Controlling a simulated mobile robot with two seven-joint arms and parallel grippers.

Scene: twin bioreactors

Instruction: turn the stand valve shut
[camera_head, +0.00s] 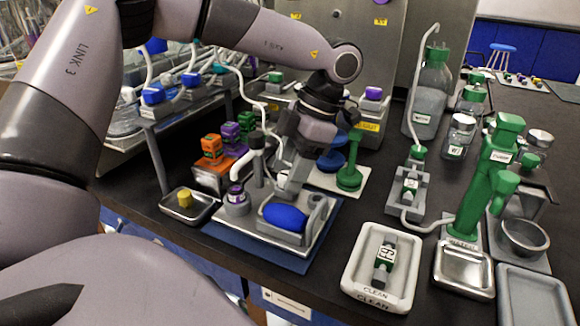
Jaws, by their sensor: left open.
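A small stand on a blue mat (212,234) carries an upright grey post with a pale bent top (256,142), a purple-capped vial (236,196) and a grey cradle (318,212) with a blue oval piece (286,217). I cannot tell for certain which part is the stand valve or how far it is turned. My left gripper (287,188) is open and points down at this stand, right of the post and just above and behind the blue piece. Its fingers partly hide the stand's back, and I cannot tell whether they touch anything. My right gripper is not in view.
A small tray with a yellow piece (184,199) stands at left, by orange and purple blocks (212,148). A green stand (350,175) is behind. At right are a white CLEAN tray (359,290), a green pump (487,185) and glass bottles (428,95). The table's front edge is close.

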